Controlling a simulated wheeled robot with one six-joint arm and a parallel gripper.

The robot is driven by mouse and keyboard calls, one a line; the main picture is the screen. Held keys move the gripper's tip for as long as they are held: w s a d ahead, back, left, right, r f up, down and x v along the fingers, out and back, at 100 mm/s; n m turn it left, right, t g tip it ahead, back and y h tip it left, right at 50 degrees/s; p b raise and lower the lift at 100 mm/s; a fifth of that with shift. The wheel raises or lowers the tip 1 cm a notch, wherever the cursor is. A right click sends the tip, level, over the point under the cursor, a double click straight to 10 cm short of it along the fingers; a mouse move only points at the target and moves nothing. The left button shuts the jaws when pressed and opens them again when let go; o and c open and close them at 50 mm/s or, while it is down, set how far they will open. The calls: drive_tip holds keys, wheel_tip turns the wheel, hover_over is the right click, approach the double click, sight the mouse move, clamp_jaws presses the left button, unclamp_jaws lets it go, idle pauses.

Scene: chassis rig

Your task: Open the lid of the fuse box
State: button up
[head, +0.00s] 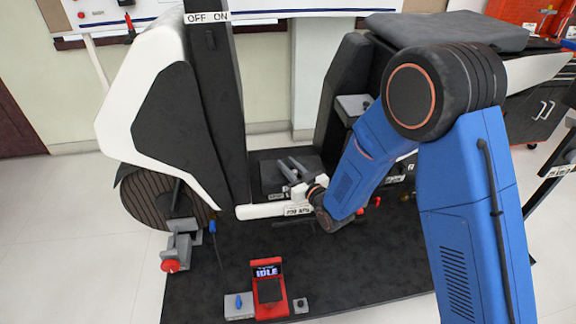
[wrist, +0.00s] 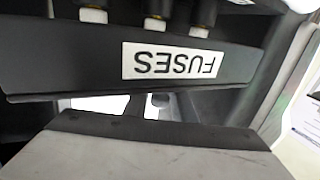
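The fuse box (head: 270,181) is a dark, low box in the rig's middle, partly covered by my gripper (head: 288,163) in the head view. My two grey fingers show apart, over the box, with nothing seen between them. In the wrist view, a dark panel bears an upside-down white FUSES label (wrist: 174,62). Several brass fittings with white ends show above it. A wide grey block with a black edge fills the bottom of that view, close to the camera. It looks like my finger. The lid's outline and position cannot be told.
A tall dark post with an OFF/ON label (head: 207,17) stands just left of the box. A dark seat-like part (head: 345,85) rises to its right. A red IDLE device (head: 269,290) and a grey block with a blue knob (head: 239,306) sit on the front mat.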

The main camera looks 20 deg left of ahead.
clamp_jaws()
